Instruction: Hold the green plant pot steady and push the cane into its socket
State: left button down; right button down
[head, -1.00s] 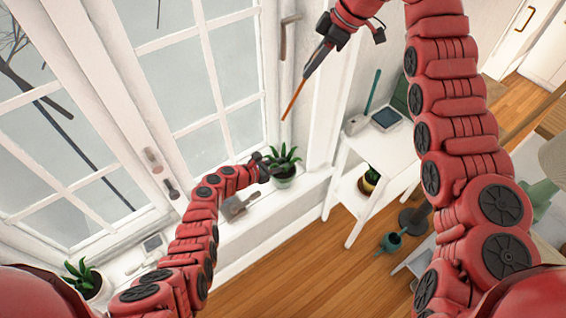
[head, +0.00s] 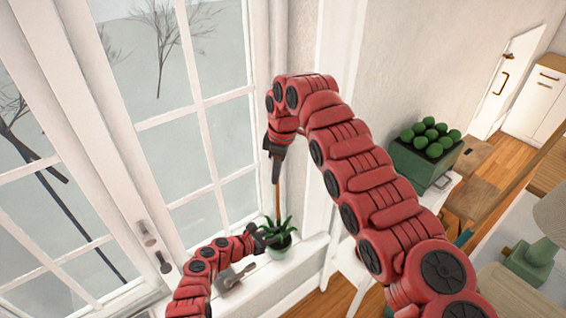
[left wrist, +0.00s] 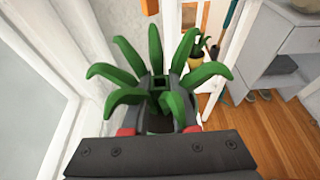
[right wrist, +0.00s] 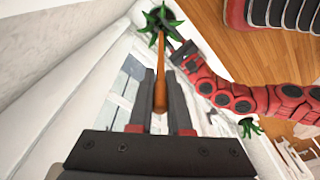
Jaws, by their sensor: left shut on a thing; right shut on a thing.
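The green plant pot (head: 281,253) stands on the window sill with a spiky green plant in it. My left gripper (head: 262,238) is shut on it from the left. My right gripper (head: 275,153) is above the pot, shut on the orange-brown cane (head: 277,200), which points down toward the plant. In the right wrist view the cane (right wrist: 160,85) runs toward the leaves (right wrist: 160,22). Its lower end is close to the leaves; the exact gap is unclear.
The tall window (head: 195,110) is close on the left, with handles (head: 147,233) on its frame. A grey metal object (head: 234,277) lies on the sill left of the pot. A green box of round green plants (head: 425,160) stands at the right.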

dwell(0.3)
send_over(277, 201)
jog(key=shift+w+f, duration=0.15)
jog(key=shift+f, duration=1.3)
jog(key=shift+w+f, duration=0.1)
jog(key=shift+f, duration=1.3)
jog(key=shift+f, duration=0.5)
jog(key=shift+r, duration=0.2)
jog(key=shift+f, duration=2.5)
dwell(0.8)
jog(key=c, duration=0.8)
grip_release()
